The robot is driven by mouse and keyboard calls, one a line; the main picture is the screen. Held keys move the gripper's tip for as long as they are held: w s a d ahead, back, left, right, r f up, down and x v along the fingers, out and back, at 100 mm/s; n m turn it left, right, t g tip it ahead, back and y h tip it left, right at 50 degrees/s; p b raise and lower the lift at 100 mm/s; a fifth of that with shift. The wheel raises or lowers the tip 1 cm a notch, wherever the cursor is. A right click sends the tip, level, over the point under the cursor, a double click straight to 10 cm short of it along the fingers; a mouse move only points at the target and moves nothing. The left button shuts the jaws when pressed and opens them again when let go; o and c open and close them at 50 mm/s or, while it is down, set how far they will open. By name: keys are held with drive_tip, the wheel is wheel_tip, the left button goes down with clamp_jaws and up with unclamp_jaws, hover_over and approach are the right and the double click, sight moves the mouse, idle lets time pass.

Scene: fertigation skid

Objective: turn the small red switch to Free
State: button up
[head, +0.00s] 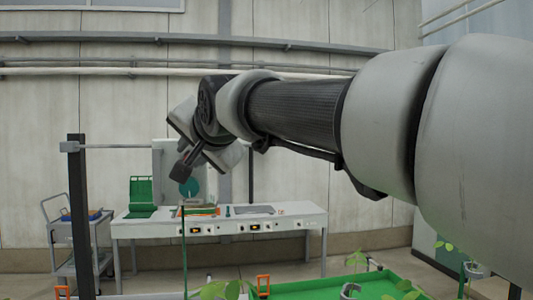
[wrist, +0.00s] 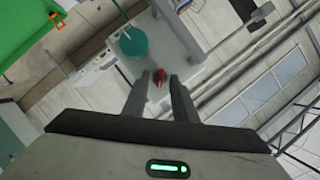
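The small red switch (wrist: 158,77) shows in the wrist view on a pale panel (wrist: 172,45), between the tips of my gripper's two fingers. My gripper (wrist: 159,78) is open, with a gap on each side of the red switch. Whether the tips reach around the switch or stop short of it, I cannot tell. In the head view my gripper (head: 181,171) is in front of the pale upright panel (head: 160,158), and the red switch is hidden there. No position marking on the switch is readable.
A teal round disc (wrist: 133,41) is on the panel close to the switch; it also shows in the head view (head: 190,187). A white bench (head: 285,222) stands below, with a green rack (head: 142,195) on it. A dark post (head: 80,215) and a cart (head: 62,240) are at left.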

clamp_jaws()
drive_tip(key=shift+r, duration=0.1)
drive_tip(key=shift+a+r+n+h+p, duration=0.15)
drive_tip(key=shift+n+h+p, duration=0.3)
drive_tip(key=shift+n+h, duration=0.6)
drive_tip(key=n, duration=0.1)
drive_tip(key=n+h, duration=0.1)
drive_tip(key=n, duration=0.1)
drive_tip(key=shift+s+a+h, duration=0.1)
drive_tip(key=shift+a+h, duration=0.15)
drive_tip(key=n+h, duration=0.1)
drive_tip(key=n, duration=0.1)
drive_tip(key=n+t+h+p, duration=0.1)
drive_tip(key=n, duration=0.1)
drive_tip(key=shift+s+a+h, duration=0.1)
drive_tip(key=shift+a+h, duration=0.2)
drive_tip(key=shift+a+f+n+t+h, duration=0.1)
drive_tip(key=shift+n+t+h, duration=0.15)
drive_tip(key=shift+n+h, duration=0.4)
drive_tip(key=shift+a+f+n+t+h, duration=0.1)
drive_tip(key=shift+n+t+h, duration=0.2)
drive_tip(key=shift+n, duration=0.6)
drive_tip(key=shift+d, duration=0.1)
